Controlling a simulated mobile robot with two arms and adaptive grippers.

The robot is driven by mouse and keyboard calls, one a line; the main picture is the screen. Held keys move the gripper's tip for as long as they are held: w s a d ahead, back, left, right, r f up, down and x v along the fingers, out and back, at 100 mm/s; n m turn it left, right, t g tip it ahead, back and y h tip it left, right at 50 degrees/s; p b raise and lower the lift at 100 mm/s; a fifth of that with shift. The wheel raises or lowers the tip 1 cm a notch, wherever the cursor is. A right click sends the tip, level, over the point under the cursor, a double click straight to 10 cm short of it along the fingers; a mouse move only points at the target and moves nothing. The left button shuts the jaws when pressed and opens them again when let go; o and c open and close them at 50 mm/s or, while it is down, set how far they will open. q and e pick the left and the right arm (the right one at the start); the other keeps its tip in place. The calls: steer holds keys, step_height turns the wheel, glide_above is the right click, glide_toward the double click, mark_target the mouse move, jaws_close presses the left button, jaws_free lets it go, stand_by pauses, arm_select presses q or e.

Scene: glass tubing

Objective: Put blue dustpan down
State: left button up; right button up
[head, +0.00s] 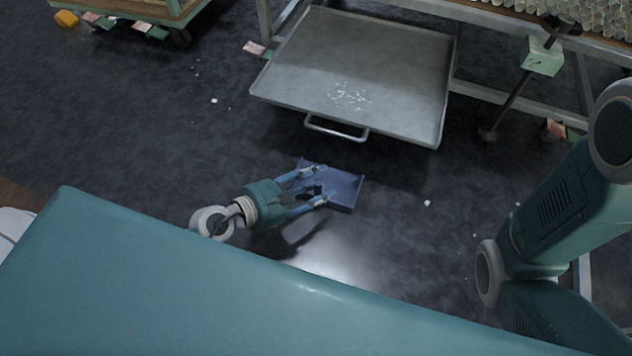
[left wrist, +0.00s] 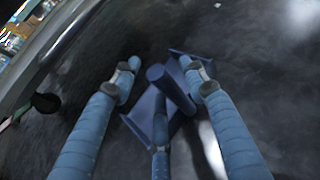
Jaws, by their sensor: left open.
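The blue dustpan (head: 343,188) is at floor level in the middle of the head view, in front of the grey metal tray. It looks to rest on the floor, though a small gap cannot be ruled out. My left gripper (head: 316,187) reaches it from the left, with its fingers spread over the handle side. In the left wrist view the dustpan's handle (left wrist: 170,88) stands between the parted fingers (left wrist: 162,70), with visible space on its sides. The left gripper is open. My right arm shows at the right of the head view, but its gripper is out of the picture.
The large metal tray (head: 375,62) with a front handle (head: 336,130) holds small white fragments (head: 349,96). More white bits lie on the dark floor. A wheeled cart (head: 150,10) stands at upper left, and a rack with glass tubing (head: 560,12) at upper right.

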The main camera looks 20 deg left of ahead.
arm_select(q)
steer(key=shift+r, duration=0.15)
steer(key=shift+s+a+r, duration=0.15)
steer(key=shift+s, duration=0.05)
steer(key=p+v, duration=0.2)
steer(key=v, duration=0.9)
steer(key=shift+s, duration=0.2)
steer(key=shift+a, duration=0.1)
